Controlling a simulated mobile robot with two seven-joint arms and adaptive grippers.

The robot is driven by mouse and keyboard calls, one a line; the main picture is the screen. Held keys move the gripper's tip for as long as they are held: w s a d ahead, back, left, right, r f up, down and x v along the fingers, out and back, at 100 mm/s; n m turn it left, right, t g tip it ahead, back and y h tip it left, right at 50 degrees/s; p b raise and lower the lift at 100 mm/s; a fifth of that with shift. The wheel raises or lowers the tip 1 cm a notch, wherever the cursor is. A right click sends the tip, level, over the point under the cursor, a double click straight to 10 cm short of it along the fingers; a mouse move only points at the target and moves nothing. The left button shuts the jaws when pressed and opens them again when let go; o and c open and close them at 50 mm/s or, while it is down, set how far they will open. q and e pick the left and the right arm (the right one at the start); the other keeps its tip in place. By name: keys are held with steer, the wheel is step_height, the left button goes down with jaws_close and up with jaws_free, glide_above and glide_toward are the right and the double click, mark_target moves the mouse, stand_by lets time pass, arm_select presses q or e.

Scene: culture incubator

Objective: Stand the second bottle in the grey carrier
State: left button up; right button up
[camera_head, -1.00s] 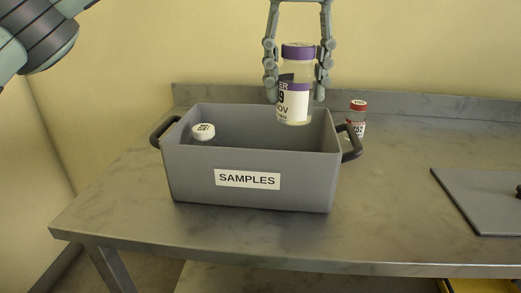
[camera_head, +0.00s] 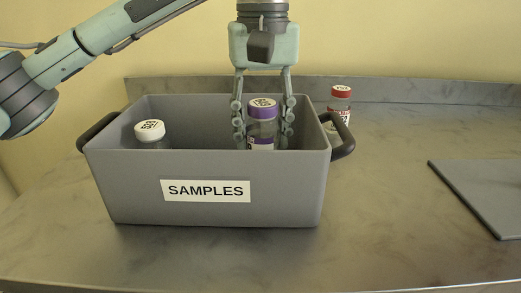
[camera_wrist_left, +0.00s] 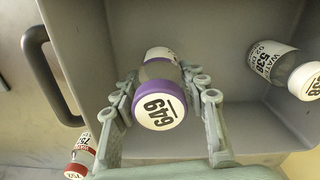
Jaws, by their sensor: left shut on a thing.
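The grey carrier (camera_head: 130,185), labelled SAMPLES, stands on the metal bench; its inside shows in the left wrist view (camera_wrist_left: 215,30). My left gripper (camera_head: 263,138) reaches down inside its right part, shut on the purple-capped bottle (camera_head: 262,110). That bottle is upright; its lower part is hidden behind the front wall, so I cannot tell whether it touches the floor. In the left wrist view its cap (camera_wrist_left: 160,106) reads 649, between the fingers (camera_wrist_left: 165,110). A white-capped bottle (camera_head: 150,131) stands in the carrier's left part, also in the left wrist view (camera_wrist_left: 285,68). My right gripper is not in view.
A red-capped bottle (camera_head: 340,103) stands on the bench behind the carrier's right handle (camera_head: 342,135). A flat grey slab (camera_head: 485,185) lies at the right. Bench between carrier and slab is clear.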

mark_target(262, 102)
arm_select(q)
steer(key=shift+f, duration=1.5)
steer(key=shift+f, duration=0.15)
steer(key=o, duration=1.2)
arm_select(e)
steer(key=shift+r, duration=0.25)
arm_select(q)
steer(key=shift+r, duration=0.2)
step_height(262, 102, up, 11)
steer(key=shift+f+p, duration=0.1)
steer(key=shift+p, duration=0.55)
steer(key=shift+r, duration=0.55)
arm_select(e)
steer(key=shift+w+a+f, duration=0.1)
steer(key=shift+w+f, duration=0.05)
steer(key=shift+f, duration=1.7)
